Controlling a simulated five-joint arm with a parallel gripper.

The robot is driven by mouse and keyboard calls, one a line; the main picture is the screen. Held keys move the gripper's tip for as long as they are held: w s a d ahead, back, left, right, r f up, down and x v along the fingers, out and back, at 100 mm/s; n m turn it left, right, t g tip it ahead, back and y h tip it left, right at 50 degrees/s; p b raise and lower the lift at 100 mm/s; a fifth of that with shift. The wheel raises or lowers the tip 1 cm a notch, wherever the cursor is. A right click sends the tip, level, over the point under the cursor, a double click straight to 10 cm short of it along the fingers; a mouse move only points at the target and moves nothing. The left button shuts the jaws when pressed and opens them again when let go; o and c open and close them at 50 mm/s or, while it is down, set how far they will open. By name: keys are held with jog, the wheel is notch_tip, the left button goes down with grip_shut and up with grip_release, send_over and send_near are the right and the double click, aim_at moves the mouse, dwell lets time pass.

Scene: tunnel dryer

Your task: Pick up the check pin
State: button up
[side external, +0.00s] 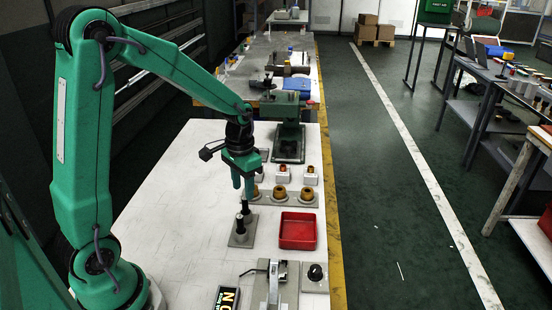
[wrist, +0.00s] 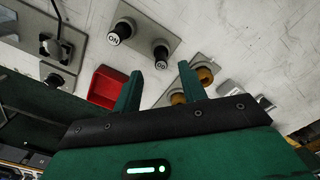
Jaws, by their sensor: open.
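Two black-topped pins stand upright in a grey plate (side external: 239,241) on the white bench; I cannot tell which is the check pin. The far pin (side external: 246,207) and the near pin (side external: 240,223) show in the side view. In the wrist view, one pin (wrist: 161,54) appears between my fingertips and the other pin (wrist: 121,31) lies up and left of them. My gripper (side external: 242,187) is open and empty, pointing down just above the far pin. It also shows in the wrist view (wrist: 159,70).
A red tray (side external: 297,231) sits right of the pin plate. Behind it, a grey strip holds several amber-brown round parts (side external: 280,191). A green press-like machine (side external: 288,110) stands farther back. A clamp fixture (side external: 276,283) and a black knob box (side external: 315,275) are in front. Bench left of the plate is clear.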

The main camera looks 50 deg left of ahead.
aim_at(245, 201)
jog(key=shift+f, duration=0.3)
jog(key=shift+f, duration=0.15)
jog(key=shift+w+f, duration=0.15)
jog(key=shift+f, duration=2.25)
grip_shut()
